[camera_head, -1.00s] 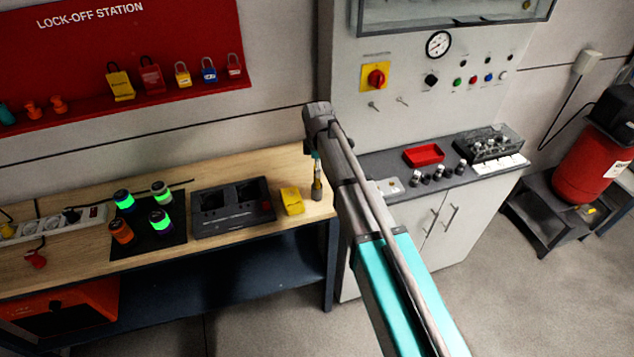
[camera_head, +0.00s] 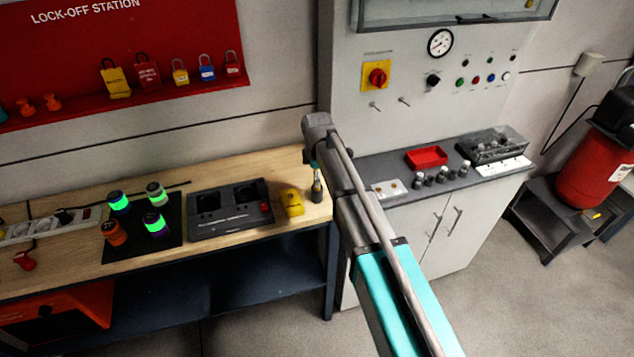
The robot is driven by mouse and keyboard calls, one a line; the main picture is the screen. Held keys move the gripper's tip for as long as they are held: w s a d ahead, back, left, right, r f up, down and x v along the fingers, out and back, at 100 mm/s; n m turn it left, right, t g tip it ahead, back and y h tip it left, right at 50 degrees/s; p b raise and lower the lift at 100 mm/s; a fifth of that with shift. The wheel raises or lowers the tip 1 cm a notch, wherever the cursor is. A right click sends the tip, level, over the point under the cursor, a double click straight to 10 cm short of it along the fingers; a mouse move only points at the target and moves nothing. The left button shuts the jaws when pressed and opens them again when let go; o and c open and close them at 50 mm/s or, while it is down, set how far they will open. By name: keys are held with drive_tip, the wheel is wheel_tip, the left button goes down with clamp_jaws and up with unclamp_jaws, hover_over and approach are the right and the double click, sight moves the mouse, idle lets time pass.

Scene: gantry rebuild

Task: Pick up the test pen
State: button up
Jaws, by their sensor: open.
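I cannot see any contact between my gripper and the upright thing.
A yellow block-like device (camera_head: 292,203) and a black tester case (camera_head: 230,222) sit to the left on the bench (camera_head: 85,275). A black mat (camera_head: 170,240) holds several banded cylinders. Right of the bench is a grey cabinet (camera_head: 400,230) with a red tray (camera_head: 427,156) on its ledge.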

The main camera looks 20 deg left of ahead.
clamp_jaws()
idle(0.4)
drive_tip(key=shift+r, duration=0.15)
wheel_tip(320, 180, up, 10)
drive_tip(key=p, duration=1)
drive_tip(key=shift+a, duration=0.1)
idle(0.7)
drive_tip(key=s+a, duration=0.3)
drive_tip(key=a, duration=0.4)
drive_tip(key=shift+s+a, duration=0.25)
drive_tip(key=shift+a, duration=0.1)
